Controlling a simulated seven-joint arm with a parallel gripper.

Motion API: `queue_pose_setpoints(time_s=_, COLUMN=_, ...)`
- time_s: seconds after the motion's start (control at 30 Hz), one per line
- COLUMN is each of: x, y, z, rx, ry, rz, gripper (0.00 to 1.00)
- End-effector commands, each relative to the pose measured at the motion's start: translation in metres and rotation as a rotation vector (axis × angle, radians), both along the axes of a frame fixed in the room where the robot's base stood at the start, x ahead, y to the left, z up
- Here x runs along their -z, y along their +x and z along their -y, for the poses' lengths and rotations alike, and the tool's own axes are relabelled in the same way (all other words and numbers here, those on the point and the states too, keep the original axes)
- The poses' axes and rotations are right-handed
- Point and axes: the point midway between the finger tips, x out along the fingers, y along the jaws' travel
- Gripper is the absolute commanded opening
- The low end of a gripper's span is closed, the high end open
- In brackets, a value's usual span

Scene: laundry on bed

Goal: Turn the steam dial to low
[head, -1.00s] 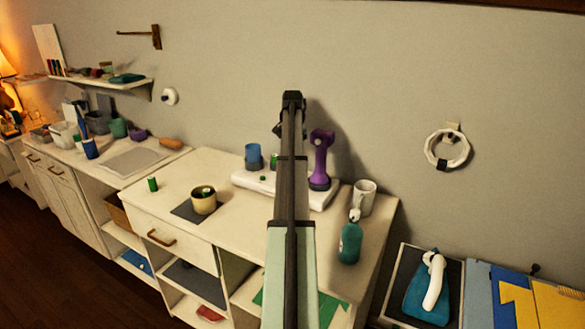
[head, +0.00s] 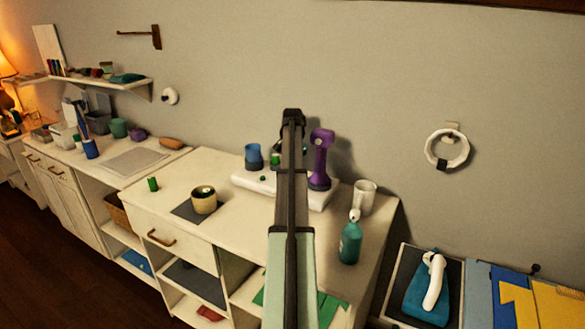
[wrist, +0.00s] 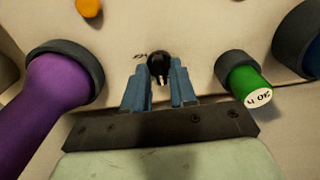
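In the wrist view, a black knob (wrist: 158,65), which looks like the steam dial, sits on a pale surface with small dark lettering beside it. Two thin pale marks show at its lower edge. My gripper (wrist: 159,80) has its two blue-grey fingers a little apart, one on each side of the knob. I cannot tell whether they touch it. In the head view, my gripper (head: 292,114) is over the white base unit (head: 237,178) on the counter. My own arm hides part of that unit, and I cannot pick out the black knob there.
A purple handheld device (head: 320,160) stands right of my arm; a green cylinder (head: 275,160) and blue cup (head: 253,158) stand left. In the wrist view the purple device (wrist: 55,95) and green cylinder (wrist: 250,88) flank the fingers. A teal spray bottle (head: 350,242) stands in front.

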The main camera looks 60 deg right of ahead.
Motion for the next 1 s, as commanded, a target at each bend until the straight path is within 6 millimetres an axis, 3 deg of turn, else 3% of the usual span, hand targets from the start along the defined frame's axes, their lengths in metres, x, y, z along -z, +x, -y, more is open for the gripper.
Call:
queue_pose_setpoints(time_s=0.27, x=-0.0002, y=0.0000, z=0.0001, rx=0.000, ry=0.000, rz=0.000, gripper=0.00)
queue_pose_setpoints(time_s=0.67, x=-0.0003, y=-0.0001, z=0.0000, rx=0.018, ry=0.000, rz=0.000, gripper=0.00)
queue_pose_setpoints(time_s=1.0, x=-0.0003, y=0.0000, z=0.0000, rx=0.200, ry=0.000, rz=0.000, gripper=0.00)
